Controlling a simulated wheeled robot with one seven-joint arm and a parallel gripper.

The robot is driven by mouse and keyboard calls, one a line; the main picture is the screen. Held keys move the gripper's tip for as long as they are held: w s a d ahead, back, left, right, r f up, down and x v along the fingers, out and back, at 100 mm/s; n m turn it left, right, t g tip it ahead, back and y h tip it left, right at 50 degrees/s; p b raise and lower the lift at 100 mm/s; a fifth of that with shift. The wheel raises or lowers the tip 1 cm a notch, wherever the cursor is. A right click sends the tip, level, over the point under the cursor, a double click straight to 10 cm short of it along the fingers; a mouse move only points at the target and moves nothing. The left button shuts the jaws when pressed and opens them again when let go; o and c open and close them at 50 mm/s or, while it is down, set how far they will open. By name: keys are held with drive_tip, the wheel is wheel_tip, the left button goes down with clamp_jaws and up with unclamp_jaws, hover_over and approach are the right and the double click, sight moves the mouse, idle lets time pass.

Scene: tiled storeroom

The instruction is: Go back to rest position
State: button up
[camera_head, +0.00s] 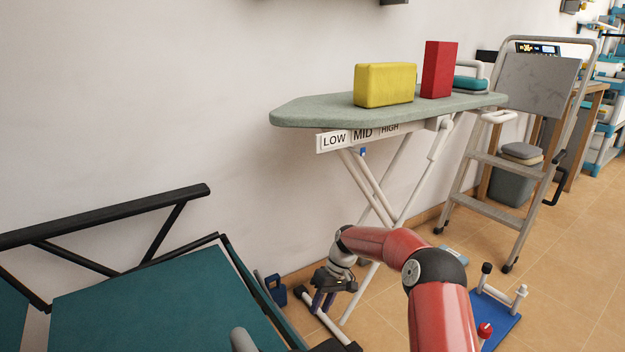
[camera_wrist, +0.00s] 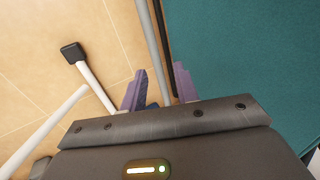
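My gripper (camera_head: 324,300) is at the end of my red arm, low in front of the ironing board's legs and to the right of the teal lounger. In the wrist view its two purple fingers (camera_wrist: 160,88) stand apart with a gap between them. Nothing is held between them. The floor and the lounger's edge show beyond the fingers.
An ironing board (camera_head: 310,109) carries a yellow block (camera_head: 385,85) and a red block (camera_head: 439,70). A teal lounger (camera_head: 150,305) is at left. A step ladder (camera_head: 490,161) stands at right. A blue item (camera_head: 495,317) lies on the floor.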

drive_tip(key=s+d+r+m+t+h+p, duration=0.1)
drive_tip(key=s+d+r+p, duration=0.1)
drive_tip(key=s+r, duration=0.5)
drive_tip(key=s+d+r+t+h+p, duration=0.1)
drive_tip(key=s+d+r+t+h, duration=0.15)
drive_tip(key=r, duration=0.95)
drive_tip(key=s+d+r+m+t+p, duration=0.1)
drive_tip(key=s+r+p, duration=0.1)
drive_tip(key=s+r, duration=0.55)
drive_tip(key=s+d+r+m+t+p, duration=0.1)
drive_tip(key=s+d+r, duration=0.1)
drive_tip(key=s, duration=0.5)
drive_tip(key=s+d+r+m+t+p, duration=0.1)
drive_tip(key=s+d+r+m, duration=0.1)
drive_tip(key=s+r, duration=0.2)
drive_tip(key=s+d+r+m+t+p, duration=0.1)
drive_tip(key=s+d+r+t+p, duration=0.1)
drive_tip(key=s, duration=0.7)
drive_tip(key=shift+s+d+r+m+h, duration=0.3)
drive_tip(key=shift+d+r+m+h, duration=0.1)
drive_tip(key=shift+d+r, duration=0.2)
